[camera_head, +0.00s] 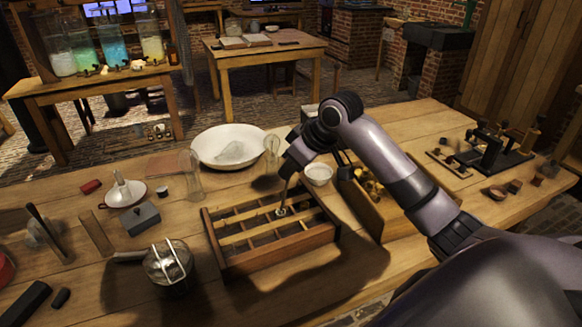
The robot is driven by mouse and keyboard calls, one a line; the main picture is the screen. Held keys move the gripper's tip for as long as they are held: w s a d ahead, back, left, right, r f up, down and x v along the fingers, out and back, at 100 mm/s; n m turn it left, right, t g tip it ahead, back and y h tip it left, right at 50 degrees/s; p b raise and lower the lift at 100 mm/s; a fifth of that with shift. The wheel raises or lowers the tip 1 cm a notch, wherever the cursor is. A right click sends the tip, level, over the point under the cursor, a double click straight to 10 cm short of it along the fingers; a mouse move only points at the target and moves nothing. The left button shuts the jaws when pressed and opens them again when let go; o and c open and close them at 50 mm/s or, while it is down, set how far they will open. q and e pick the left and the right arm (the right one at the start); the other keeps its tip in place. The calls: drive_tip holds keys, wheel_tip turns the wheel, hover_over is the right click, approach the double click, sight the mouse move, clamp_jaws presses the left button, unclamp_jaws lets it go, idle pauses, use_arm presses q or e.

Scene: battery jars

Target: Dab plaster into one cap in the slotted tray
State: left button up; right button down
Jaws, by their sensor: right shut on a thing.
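The wooden slotted tray (275,262) sits on the table in the middle of the head view. It is divided by wooden slats into long compartments. My right gripper (291,171) hangs over the tray's back right part, pointing down. It is shut on a thin dark tool (285,191), whose lower end reaches into the tray. A small pale round cap (281,212) shows at the tool's tip; I cannot tell whether they touch. A small white bowl (318,178) with pale contents, perhaps plaster, stands just behind the tray's right corner. My left gripper is not in view.
A large white basin (207,158) with pale powder stands behind the tray. A metal pot (170,268) is at front left. A wooden box (378,218) of yellowish pieces stands close on the right.

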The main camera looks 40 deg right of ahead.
drive_tip(key=shift+r, duration=3.65)
